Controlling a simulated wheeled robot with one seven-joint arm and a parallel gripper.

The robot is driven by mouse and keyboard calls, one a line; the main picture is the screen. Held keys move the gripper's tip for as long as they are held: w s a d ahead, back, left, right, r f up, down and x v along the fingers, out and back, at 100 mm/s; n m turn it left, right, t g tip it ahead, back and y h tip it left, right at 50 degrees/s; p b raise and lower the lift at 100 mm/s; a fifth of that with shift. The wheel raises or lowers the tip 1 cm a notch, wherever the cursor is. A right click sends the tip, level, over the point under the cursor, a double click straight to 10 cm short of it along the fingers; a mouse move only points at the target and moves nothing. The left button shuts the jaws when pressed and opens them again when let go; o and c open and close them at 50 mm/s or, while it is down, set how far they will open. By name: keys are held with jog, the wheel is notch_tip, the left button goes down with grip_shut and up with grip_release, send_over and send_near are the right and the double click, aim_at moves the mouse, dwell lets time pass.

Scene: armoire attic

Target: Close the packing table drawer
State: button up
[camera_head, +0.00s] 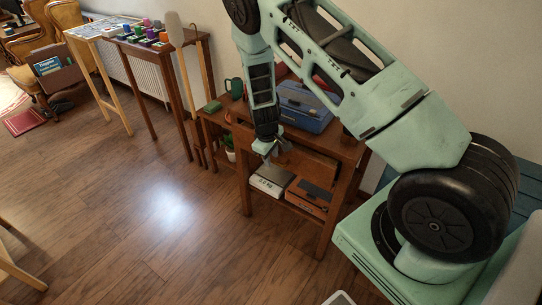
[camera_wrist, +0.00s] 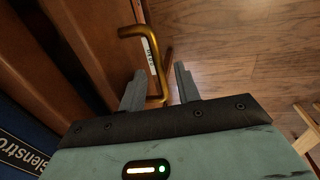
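The packing table (camera_head: 345,150) is the brown wooden table below my arm in the head view. Its drawer front (camera_wrist: 100,40) fills the upper left of the wrist view, with a bent brass handle (camera_wrist: 140,32). A pale label with lettering shows beside the handle. My gripper (camera_head: 266,158) hangs at the table's front in the head view. In the wrist view my gripper (camera_wrist: 159,84) has its fingers apart, with the lower end of the handle between them; contact cannot be told. How far the drawer stands out is hidden by my gripper and the view angle.
A blue toolbox (camera_head: 305,108) stands on the tabletop. A light box (camera_head: 270,180) and an orange-brown case (camera_head: 308,196) lie on the lower shelf. A potted plant (camera_head: 229,147) is left of the table. The wooden floor (camera_head: 165,215) in front is clear.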

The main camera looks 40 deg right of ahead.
grip_shut()
jog(key=d, duration=0.1)
jog(key=w+d, duration=0.1)
jog(key=d, duration=0.2)
jog(key=shift+w+b, duration=0.25)
jog(key=shift+b, duration=0.15)
jog(key=shift+w+d, duration=0.1)
jog(key=shift+d, duration=0.15)
grip_release()
jog(key=shift+r, duration=0.1)
jog(key=s+a+r, duration=0.1)
jog(key=a+r, duration=0.2)
jog(key=r, duration=1.4)
